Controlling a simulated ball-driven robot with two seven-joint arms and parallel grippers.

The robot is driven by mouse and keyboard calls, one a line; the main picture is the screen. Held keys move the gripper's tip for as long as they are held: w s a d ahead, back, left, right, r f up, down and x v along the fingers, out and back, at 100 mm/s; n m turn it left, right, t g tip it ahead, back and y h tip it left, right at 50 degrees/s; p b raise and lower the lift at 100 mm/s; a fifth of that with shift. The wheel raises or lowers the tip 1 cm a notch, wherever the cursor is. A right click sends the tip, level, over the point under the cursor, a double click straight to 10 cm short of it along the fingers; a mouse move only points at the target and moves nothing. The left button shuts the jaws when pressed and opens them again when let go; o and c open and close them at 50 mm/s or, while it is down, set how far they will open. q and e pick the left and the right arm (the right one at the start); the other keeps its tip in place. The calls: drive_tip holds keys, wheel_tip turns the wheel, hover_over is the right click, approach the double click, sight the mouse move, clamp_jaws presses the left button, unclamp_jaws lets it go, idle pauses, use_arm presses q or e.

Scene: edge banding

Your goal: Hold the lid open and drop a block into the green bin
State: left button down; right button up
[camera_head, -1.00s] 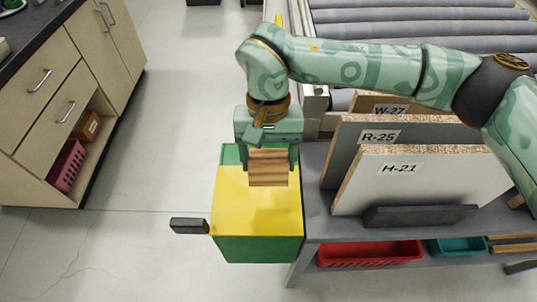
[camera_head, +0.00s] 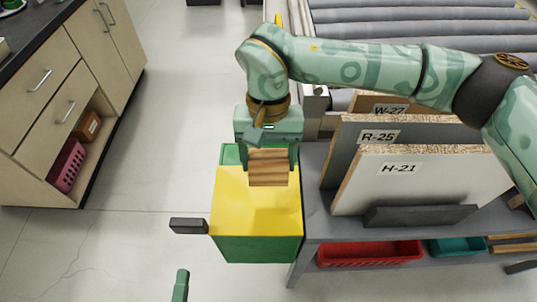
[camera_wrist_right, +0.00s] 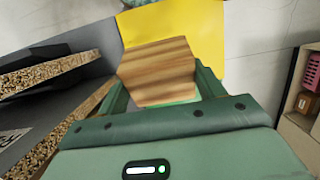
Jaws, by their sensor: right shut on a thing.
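The green bin (camera_head: 255,248) stands on the floor left of the grey bench. Its yellow lid (camera_head: 235,205) lies over the top and looks shut. A dark grey handle (camera_head: 188,226) sticks out at the lid's left side. My right gripper (camera_head: 267,158) is shut on a striped wooden block (camera_head: 268,170) and holds it above the back part of the lid. The block (camera_wrist_right: 158,72) also shows between the fingers in the right wrist view, with the yellow lid (camera_wrist_right: 205,35) beyond it. Only a green tip of my left gripper (camera_head: 180,286) shows at the bottom edge, apart from the handle.
The grey bench holds upright boards labelled H-21 (camera_head: 440,180), R-25 (camera_head: 350,150) and W-27. A red tray (camera_head: 368,254) and a teal tray (camera_head: 457,247) sit below. Drawers (camera_head: 50,100) stand at left. The floor left of the bin is clear.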

sight(190, 231)
use_arm(q)
drive_tip(key=shift+w, duration=2.85)
drive_tip(key=shift+w, duration=0.15)
drive_tip(key=shift+w, duration=0.75)
drive_tip(key=w, duration=1.4)
drive_tip(key=shift+w, duration=0.2)
idle(0.3)
idle(0.6)
use_arm(e)
drive_tip(key=shift+w+x, duration=0.2)
drive_tip(key=shift+x, duration=0.65)
drive_tip(key=shift+w+x, duration=0.2)
drive_tip(key=shift+x, duration=0.65)
drive_tip(key=shift+f, duration=0.1)
